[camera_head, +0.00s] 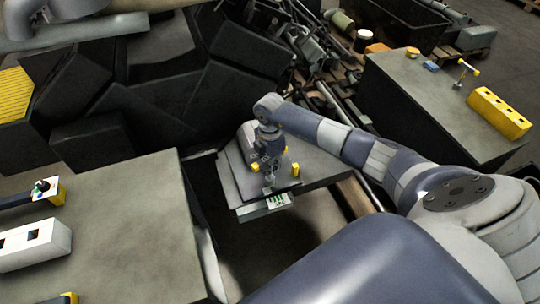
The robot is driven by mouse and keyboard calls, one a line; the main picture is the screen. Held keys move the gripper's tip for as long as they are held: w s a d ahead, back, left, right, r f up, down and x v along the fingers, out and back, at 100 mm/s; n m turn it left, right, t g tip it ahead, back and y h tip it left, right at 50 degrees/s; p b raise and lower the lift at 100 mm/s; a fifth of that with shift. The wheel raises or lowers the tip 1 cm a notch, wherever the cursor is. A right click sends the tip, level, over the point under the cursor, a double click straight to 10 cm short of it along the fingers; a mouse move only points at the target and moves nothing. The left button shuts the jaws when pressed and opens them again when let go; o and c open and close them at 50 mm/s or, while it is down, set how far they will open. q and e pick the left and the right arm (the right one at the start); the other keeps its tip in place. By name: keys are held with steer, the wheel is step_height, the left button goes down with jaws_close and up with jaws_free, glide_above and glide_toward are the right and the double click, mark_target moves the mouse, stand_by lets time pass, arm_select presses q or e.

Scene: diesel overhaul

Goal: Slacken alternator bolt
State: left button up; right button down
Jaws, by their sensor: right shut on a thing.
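My right arm reaches in from the right, and its gripper (268,179) points down over a small grey stand (240,185) in the middle of the view. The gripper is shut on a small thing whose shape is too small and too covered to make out. A rounded grey part (245,134), perhaps the alternator, sits just behind the gripper on the stand. I cannot make out the alternator bolt. My left gripper is not in view.
A panel with green marks (279,201) is on the stand's front edge. A grey bench (130,230) at left holds a white block (35,245). A right bench (440,110) carries a yellow block (498,113). Dark angular slabs (150,100) and scattered metal parts lie behind.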

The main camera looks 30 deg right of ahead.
steer(key=n+b, duration=0.1)
steer(key=n, duration=0.3)
steer(key=n+b, duration=0.2)
steer(key=n, duration=0.3)
steer(key=n+b, duration=0.1)
steer(key=n, duration=0.3)
steer(key=shift+n+b, duration=0.35)
steer(key=shift+n, duration=0.05)
steer(key=n+b, duration=0.1)
steer(key=n, duration=0.3)
steer(key=shift+r+n+b, duration=0.1)
steer(key=shift+n+b, duration=0.2)
steer(key=shift+b, duration=0.1)
steer(key=c, duration=2.2)
jaws_free()
jaws_close()
steer(key=shift+r, duration=0.2)
steer(key=shift+r+p, duration=1.35)
steer(key=shift+r, duration=0.25)
